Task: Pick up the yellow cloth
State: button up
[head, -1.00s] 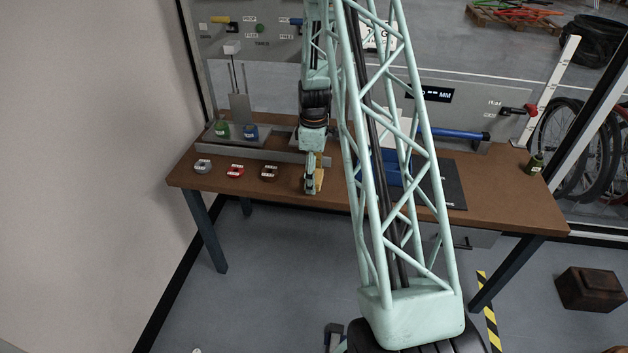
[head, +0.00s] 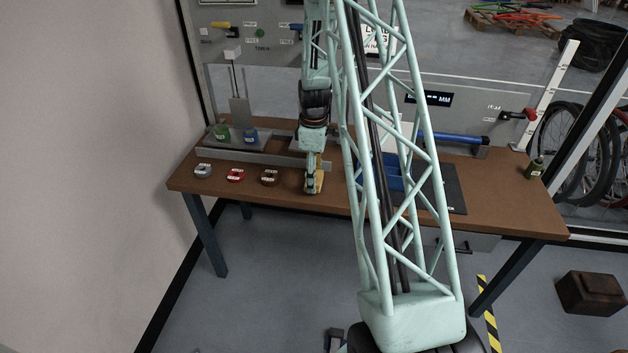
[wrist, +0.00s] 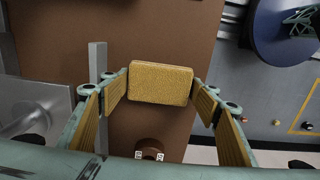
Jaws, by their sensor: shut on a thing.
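The yellow cloth (wrist: 160,84) is a thick, rounded block between my two fingertips in the wrist view. My gripper (wrist: 161,90) is shut on it, with a finger pad at each side. In the head view my gripper (head: 313,183) is low over the front part of the brown workbench (head: 480,205), right of the brown ring. The cloth is hard to make out there, as the fingers largely cover it. I cannot tell whether it still touches the bench.
Left of my gripper lie a brown ring (head: 269,177), a red ring (head: 235,175) and a grey ring (head: 203,170). Behind them is a grey stand with a green pot (head: 221,131) and a blue pot (head: 250,135). A blue tray (head: 392,172) and dark mat (head: 447,188) lie to the right.

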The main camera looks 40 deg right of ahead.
notch_tip(320, 180, up, 2)
jog(key=shift+r, duration=0.1)
jog(key=s+a+r+p, duration=0.1)
jog(key=s+a, duration=0.8)
jog(key=s, duration=0.4)
jog(key=shift+s, duration=0.1)
dwell(0.4)
jog(key=shift+o, duration=1.4)
jog(key=shift+c, duration=1.1)
jog(key=shift+a, duration=0.1)
